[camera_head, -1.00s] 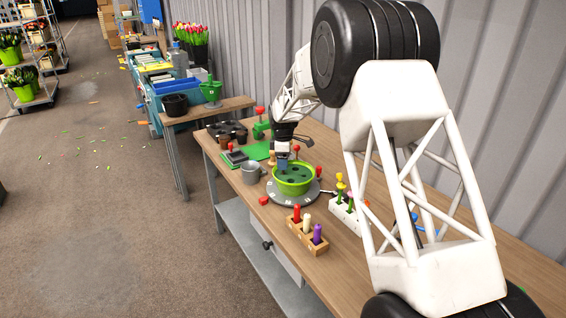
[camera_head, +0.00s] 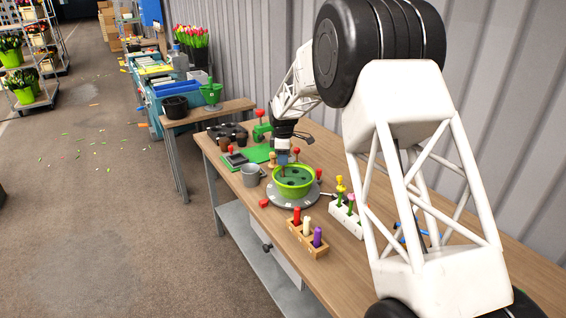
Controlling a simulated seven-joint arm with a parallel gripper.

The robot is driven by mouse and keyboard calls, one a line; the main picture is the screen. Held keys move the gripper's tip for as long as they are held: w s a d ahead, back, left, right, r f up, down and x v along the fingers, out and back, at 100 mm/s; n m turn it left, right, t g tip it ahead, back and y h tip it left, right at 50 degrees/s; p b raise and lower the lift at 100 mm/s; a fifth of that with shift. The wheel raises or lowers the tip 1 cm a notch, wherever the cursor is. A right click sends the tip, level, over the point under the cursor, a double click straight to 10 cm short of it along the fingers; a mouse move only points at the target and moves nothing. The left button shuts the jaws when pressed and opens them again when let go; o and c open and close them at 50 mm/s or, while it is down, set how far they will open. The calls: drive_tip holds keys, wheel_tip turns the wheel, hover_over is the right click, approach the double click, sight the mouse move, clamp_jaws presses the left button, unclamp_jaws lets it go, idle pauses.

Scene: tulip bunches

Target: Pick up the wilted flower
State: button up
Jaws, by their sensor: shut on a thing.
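My gripper (camera_head: 283,160) points down over the left part of a round green pot (camera_head: 294,190). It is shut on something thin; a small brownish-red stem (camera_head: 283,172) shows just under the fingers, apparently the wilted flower. Its head is too small and hidden to make out. The pot has dark holes in its green filling and stands on a grey round turntable (camera_head: 293,203).
A grey mug (camera_head: 250,176) stands left of the pot, a green mat (camera_head: 257,153) behind it. A wooden block (camera_head: 308,240) with coloured pegs is in front. A white rack (camera_head: 346,222) with yellow and pink flowers stands at right. Red-topped pegs stand close around the pot.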

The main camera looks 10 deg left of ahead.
drive_tip(key=shift+r, duration=3.9)
drive_tip(key=s+d+r+m, duration=0.1)
drive_tip(key=d+m, duration=0.9)
drive_tip(key=d, duration=1)
drive_tip(key=s+d+r+m, duration=0.1)
drive_tip(key=d+m, duration=0.8)
drive_tip(key=d, duration=1.1)
drive_tip(key=shift+s+r+m, duration=0.35)
drive_tip(key=shift+r+m, duration=0.05)
drive_tip(key=shift+r, duration=0.45)
drive_tip(key=shift+a, duration=0.15)
drive_tip(key=w+a+f, duration=0.2)
drive_tip(key=a, duration=1.5)
drive_tip(key=w+a+f, duration=0.2)
drive_tip(key=a+f, duration=0.1)
drive_tip(key=a, duration=1.5)
drive_tip(key=w+a+f, duration=0.2)
drive_tip(key=a+f, duration=0.1)
drive_tip(key=a, duration=1.4)
drive_tip(key=shift+a, duration=0.3)
